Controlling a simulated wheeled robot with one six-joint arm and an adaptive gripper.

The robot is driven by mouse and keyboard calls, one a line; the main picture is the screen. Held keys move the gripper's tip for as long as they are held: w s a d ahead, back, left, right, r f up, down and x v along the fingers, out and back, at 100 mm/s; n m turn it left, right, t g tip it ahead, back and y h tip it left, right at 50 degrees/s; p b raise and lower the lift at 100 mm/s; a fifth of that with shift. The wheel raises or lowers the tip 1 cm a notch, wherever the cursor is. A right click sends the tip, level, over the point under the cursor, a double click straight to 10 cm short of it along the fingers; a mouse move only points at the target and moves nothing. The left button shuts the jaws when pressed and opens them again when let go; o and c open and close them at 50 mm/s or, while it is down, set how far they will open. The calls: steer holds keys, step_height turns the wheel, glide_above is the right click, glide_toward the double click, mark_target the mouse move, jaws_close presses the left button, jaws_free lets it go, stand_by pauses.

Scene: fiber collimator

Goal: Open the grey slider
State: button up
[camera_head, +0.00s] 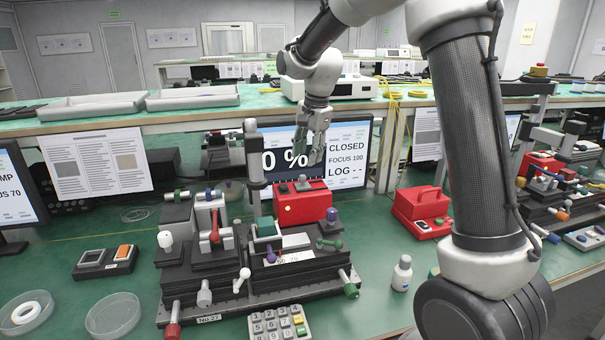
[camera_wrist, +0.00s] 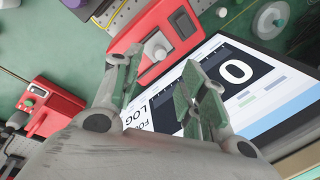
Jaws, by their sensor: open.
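The collimator setup (camera_head: 250,290) stands on the green bench, with stages and several coloured knobs. A red box (camera_head: 300,206) at its back carries small grey knobs; a red box with a pale grey knob (camera_wrist: 157,46) shows in the wrist view. I cannot tell which part is the grey slider. The monitor (camera_head: 347,165) behind reads "0 %", "CLOSED" and "FOCUS 100"; it also shows in the wrist view (camera_wrist: 270,98). My gripper (camera_head: 310,145) is open and empty, above and behind the setup, in front of the monitor. Its fingers (camera_wrist: 158,80) are apart.
A second red box (camera_head: 424,210) and a small white bottle (camera_head: 402,273) stand to the right. A keypad (camera_head: 279,323) lies in front. A two-button box (camera_head: 106,261) and round dishes (camera_head: 113,314) are at left. A tall grey post (camera_head: 254,160) rises beside the red box.

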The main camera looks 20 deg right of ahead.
mark_target(303, 181)
steer(key=f, duration=0.5)
steer(key=w+f, duration=0.1)
steer(key=f, duration=0.1)
steer(key=shift+w+a+f, duration=0.1)
steer(key=shift+a+f, duration=0.25)
steer(key=shift+a, duration=0.05)
jaws_close()
